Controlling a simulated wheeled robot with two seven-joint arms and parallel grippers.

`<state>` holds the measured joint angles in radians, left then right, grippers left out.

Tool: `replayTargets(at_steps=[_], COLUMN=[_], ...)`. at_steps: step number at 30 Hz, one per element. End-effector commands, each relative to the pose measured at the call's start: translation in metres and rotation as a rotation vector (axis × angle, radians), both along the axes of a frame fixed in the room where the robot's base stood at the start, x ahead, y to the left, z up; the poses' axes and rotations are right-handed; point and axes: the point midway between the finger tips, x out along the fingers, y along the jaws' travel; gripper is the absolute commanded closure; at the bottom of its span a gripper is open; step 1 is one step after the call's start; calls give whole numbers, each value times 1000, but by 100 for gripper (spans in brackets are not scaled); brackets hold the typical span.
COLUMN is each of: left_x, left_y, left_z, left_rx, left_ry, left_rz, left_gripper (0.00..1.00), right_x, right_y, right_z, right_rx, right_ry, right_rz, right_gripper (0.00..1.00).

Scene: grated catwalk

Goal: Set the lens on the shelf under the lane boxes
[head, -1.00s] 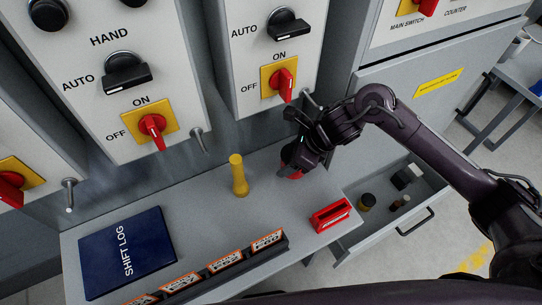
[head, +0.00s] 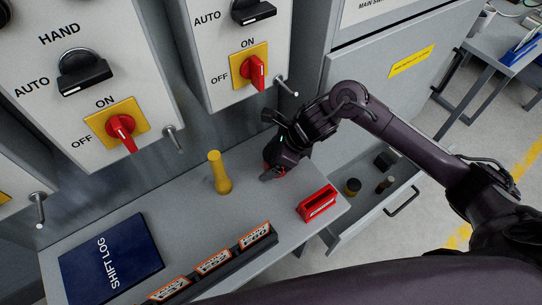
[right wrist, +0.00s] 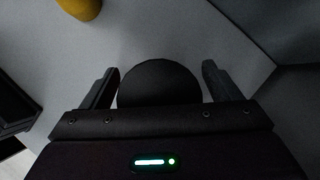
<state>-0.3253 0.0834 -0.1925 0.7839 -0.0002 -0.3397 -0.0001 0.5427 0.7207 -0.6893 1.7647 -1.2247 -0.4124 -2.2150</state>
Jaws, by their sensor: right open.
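The grey shelf (head: 190,220) runs under the lane boxes (head: 90,70), which carry red switches on yellow plates. My right gripper (head: 272,172) is low over the shelf, between the yellow flashlight and the red block. In the right wrist view a dark round piece, apparently the lens (right wrist: 160,82), sits between the two open fingers, with a gap on each side. It looks to rest on the shelf. My left gripper is not in view.
A yellow flashlight (head: 219,172) stands left of the gripper. A red slotted block (head: 317,203) is at the right end. A blue shift log (head: 110,258) and a rack of labelled tags (head: 213,262) lie left and front. An open drawer (head: 372,205) is at right.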

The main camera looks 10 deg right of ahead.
Motion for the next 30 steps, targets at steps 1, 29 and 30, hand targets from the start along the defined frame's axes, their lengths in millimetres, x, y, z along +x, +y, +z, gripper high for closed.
replayTargets(at_steps=[1, 29, 30], left_x=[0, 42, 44], left_y=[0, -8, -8], left_z=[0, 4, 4], left_rx=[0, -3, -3], left_ry=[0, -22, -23], left_rz=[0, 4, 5], left_gripper=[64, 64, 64], right_x=[0, -49, -52], right_y=[0, -103, -108], right_z=[0, 40, 41], right_rx=[0, -6, -6], right_ry=[0, 3, 1], right_rz=[0, -2, -2], right_gripper=[16, 16, 16])
